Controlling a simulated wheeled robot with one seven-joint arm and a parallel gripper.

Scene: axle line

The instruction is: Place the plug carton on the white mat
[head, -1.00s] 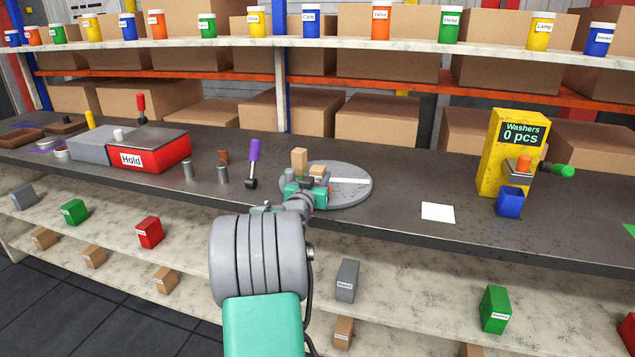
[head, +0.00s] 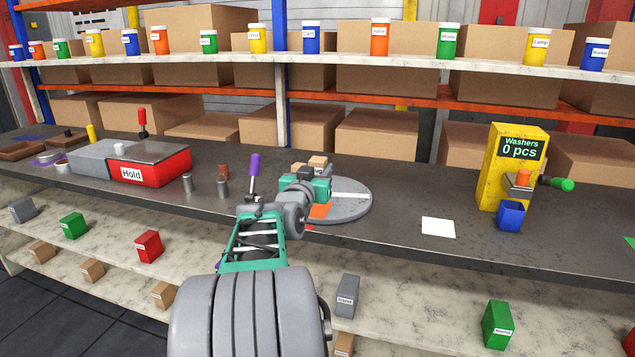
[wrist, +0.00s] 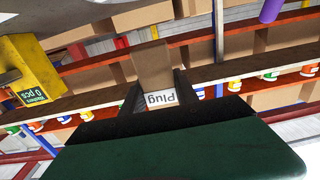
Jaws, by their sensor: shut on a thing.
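The plug carton (wrist: 152,66) is a brown box with a white "Plug" label, upside down in the wrist view. My gripper (wrist: 156,92) is shut on it, with a dark finger on each side. In the head view my gripper (head: 312,172) is above the round grey turntable. Small brown boxes show at its fingers there; I cannot tell which is the held carton. The white mat (head: 438,227) lies flat and bare near the bench's front edge, right of the turntable and apart from my gripper.
The grey turntable (head: 352,209) carries a white strip and an orange patch. A purple-handled lever (head: 254,174) stands left of my gripper. The yellow washer dispenser (head: 497,184) with a blue cup (head: 511,216) stands right of the mat. Bench between turntable and mat is clear.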

